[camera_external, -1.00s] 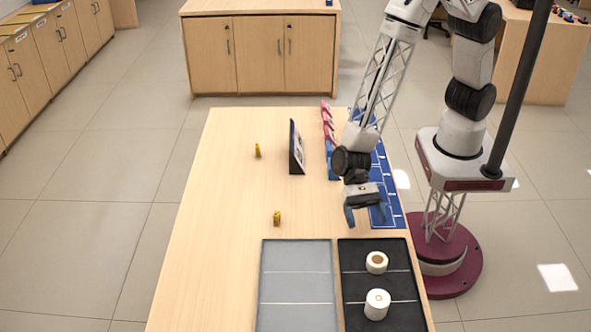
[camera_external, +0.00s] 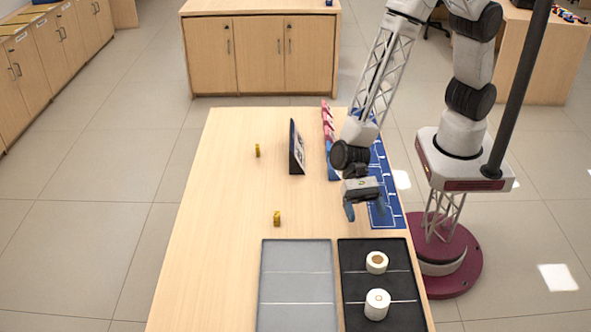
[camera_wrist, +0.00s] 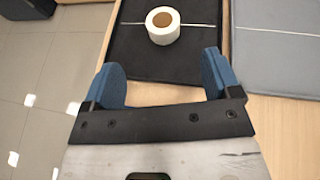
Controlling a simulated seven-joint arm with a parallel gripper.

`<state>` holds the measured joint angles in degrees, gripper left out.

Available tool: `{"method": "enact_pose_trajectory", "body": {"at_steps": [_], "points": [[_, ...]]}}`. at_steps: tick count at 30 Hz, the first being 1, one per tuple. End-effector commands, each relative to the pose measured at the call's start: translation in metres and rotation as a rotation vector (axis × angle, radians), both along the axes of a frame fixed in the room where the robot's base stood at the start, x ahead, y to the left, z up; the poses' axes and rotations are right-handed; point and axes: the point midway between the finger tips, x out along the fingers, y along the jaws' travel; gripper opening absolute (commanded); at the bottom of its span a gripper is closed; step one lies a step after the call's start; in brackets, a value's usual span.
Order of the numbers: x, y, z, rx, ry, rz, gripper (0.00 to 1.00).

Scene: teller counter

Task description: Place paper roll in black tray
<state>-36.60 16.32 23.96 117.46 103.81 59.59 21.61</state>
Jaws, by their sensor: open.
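Two white paper rolls rest in the black tray (camera_external: 359,300) at the front right of the counter. The smaller roll (camera_external: 376,262) is in the tray's back part, and the larger, taller one (camera_external: 377,304) is nearer the front. In the wrist view one roll (camera_wrist: 162,26) lies in the black tray (camera_wrist: 130,62), ahead of the fingers and apart from them. My gripper (camera_external: 365,211) is open and empty, above the counter just behind the black tray. Its two blue fingers (camera_wrist: 163,80) show nothing between them.
A grey tray (camera_external: 297,256) lies left of the black one. Two small yellow items (camera_external: 277,218) (camera_external: 257,150) stand on the counter. A dark upright sign (camera_external: 296,148), a pink and blue rack (camera_external: 329,150) and a blue mat (camera_external: 388,196) are behind.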

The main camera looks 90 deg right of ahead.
Motion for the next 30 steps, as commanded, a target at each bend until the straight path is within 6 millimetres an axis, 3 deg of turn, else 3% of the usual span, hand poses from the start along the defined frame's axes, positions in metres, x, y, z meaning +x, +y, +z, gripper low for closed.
{"method": "enact_pose_trajectory", "body": {"at_steps": [8,18,30], "points": [[0.003,-0.048,0.054,-0.015,-0.138,0.101,0.83],[-0.007,-0.135,0.126,-0.077,-0.375,0.273,0.83],[-0.033,-0.243,0.19,-0.212,-0.647,0.469,0.83]]}}
